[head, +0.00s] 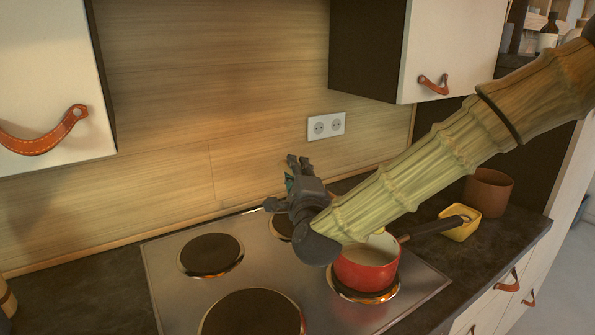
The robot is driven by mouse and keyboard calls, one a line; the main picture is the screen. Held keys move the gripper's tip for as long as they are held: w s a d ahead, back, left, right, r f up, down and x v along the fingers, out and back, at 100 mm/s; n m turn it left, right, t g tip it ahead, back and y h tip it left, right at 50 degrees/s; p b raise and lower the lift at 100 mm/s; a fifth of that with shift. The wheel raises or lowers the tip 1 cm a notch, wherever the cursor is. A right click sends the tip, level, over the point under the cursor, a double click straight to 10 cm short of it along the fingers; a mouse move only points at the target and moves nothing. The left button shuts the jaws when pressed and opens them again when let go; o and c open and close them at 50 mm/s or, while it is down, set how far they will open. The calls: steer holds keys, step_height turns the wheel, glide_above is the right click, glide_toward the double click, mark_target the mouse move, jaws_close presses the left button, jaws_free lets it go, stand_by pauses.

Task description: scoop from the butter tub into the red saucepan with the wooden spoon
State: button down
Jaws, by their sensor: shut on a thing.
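My dark gripper (298,168) is left of and beyond the saucepan, above the back of the hob, pointing toward the wall. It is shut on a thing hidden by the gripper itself. I cannot make out the wooden spoon. A pale shape (384,240) shows at the saucepan's far rim; I cannot tell what it is. My arm hides part of the pan's opening.
The steel hob (172,288) has several dark burners. A brown pot (489,192) stands on the counter behind the butter tub. White cupboards (455,45) with leather pulls hang above. The wall has a double socket (326,126). The hob's left side is clear.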

steer(key=shift+f+t+b, duration=0.2)
steer(key=shift+t+b, duration=0.1)
steer(key=shift+b, duration=0.45)
steer(key=n+t+b, duration=0.1)
steer(key=b, duration=0.3)
steer(key=shift+n+t, duration=0.3)
steer(key=shift+t, duration=0.1)
steer(key=shift+r+h+b, duration=0.15)
steer(key=shift+h+b, duration=0.15)
steer(key=shift+b, duration=0.3)
steer(key=shift+r, duration=0.3)
steer(key=shift+f+n+t+b, duration=0.2)
steer(key=shift+n+t+b, duration=0.2)
steer(key=shift+b, duration=0.5)
steer(key=n+t+b, duration=0.1)
steer(key=n+b, duration=0.1)
steer(key=b, duration=0.2)
steer(key=shift+t, duration=0.3)
steer(key=shift+s+r+b, duration=0.2)
steer(key=shift+r+b, duration=0.2)
steer(key=shift+r, duration=0.05)
steer(key=shift+d+f+n+t+y+b, duration=0.15)
steer(key=shift+n+t+y+b, duration=0.35)
steer(key=shift+b, duration=0.4)
